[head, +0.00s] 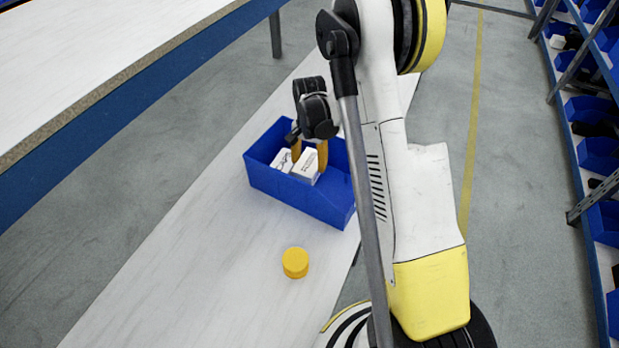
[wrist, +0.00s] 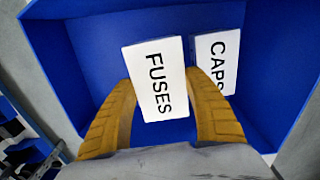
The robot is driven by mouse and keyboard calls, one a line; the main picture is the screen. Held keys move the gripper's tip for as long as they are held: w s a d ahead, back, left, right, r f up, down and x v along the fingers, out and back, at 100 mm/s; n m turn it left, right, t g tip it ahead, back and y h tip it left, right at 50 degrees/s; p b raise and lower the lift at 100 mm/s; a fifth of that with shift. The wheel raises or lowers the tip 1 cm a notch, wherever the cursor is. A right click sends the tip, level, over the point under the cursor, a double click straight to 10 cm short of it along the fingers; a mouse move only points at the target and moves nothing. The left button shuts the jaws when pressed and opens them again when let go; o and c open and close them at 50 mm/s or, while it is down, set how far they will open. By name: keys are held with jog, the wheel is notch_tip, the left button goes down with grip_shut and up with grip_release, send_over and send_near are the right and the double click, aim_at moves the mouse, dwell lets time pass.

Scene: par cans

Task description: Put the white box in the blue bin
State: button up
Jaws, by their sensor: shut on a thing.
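The blue bin (head: 296,194) stands on the white table, and its inner wall also shows in the wrist view (wrist: 75,55). My gripper (head: 309,156) reaches down into the bin. Its yellow fingers, also seen in the wrist view (wrist: 163,112), are shut on a white box marked FUSES (wrist: 157,75), which shows in the head view (head: 306,168). The held box is within the bin's walls; I cannot tell whether it touches the floor. A second white box marked CAPS (wrist: 216,62) is in the bin beside it, also in the head view (head: 282,161), partly hidden by a finger.
A yellow round can (head: 295,262) stands on the white table (head: 210,270) in front of the bin. The bin's right end is partly hidden by my arm. Another table (head: 110,50) is at upper left, and shelves with blue bins (head: 598,155) line the right.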

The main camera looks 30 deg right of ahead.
jog(key=shift+f+b, duration=0.75)
jog(key=shift+f, duration=1.55)
jog(key=shift+f, duration=0.15)
jog(key=o, duration=1)
